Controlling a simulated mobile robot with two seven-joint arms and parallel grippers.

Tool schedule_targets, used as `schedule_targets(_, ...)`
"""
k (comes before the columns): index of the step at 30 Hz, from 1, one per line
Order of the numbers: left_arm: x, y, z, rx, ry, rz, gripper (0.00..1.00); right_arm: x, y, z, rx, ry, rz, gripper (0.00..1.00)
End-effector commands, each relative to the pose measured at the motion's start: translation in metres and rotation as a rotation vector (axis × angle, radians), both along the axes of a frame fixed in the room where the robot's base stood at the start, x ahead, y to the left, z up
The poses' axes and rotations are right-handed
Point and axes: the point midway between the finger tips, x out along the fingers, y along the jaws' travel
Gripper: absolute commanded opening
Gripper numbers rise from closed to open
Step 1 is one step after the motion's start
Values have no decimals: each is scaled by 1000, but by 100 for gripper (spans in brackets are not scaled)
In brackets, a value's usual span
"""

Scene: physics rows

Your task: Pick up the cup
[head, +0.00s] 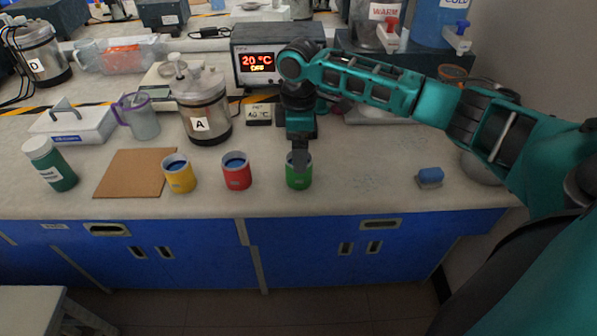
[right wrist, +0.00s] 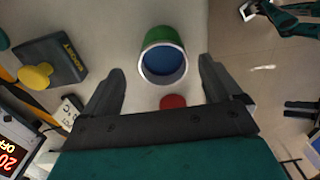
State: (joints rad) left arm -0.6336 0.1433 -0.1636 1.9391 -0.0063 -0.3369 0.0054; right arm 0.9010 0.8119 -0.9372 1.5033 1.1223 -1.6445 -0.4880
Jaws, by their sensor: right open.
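A green cup (head: 298,179) with blue liquid or lining stands on the bench near its front edge in the head view. A red cup (head: 236,172) and a yellow cup (head: 179,174) stand to its left. My right gripper (head: 300,160) is above the green cup and hides part of its rim. In the right wrist view, the green cup (right wrist: 162,57) shows between and just beyond the fingertips of the right gripper (right wrist: 160,72), which is open and empty. Part of the red cup (right wrist: 173,101) shows behind the gripper's palm. My left gripper is not in view.
Vessel A (head: 203,105) and a temperature unit (head: 270,55) stand behind. A blue sponge-like block (head: 430,177) is to the right. The bench between it and the green cup is clear.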

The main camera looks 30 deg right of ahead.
Motion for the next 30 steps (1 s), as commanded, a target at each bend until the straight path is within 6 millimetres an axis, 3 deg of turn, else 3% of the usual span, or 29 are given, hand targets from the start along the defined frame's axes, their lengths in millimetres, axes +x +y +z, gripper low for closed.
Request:
schedule_targets(12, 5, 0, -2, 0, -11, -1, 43, -4, 2, -50, -1, -1, 0, 92)
schedule_targets(21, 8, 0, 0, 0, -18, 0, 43, -4, 2, -55, 0, -2, 0, 92)
schedule_targets(30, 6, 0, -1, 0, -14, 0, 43, -4, 2, -55, 0, -2, 0, 65)
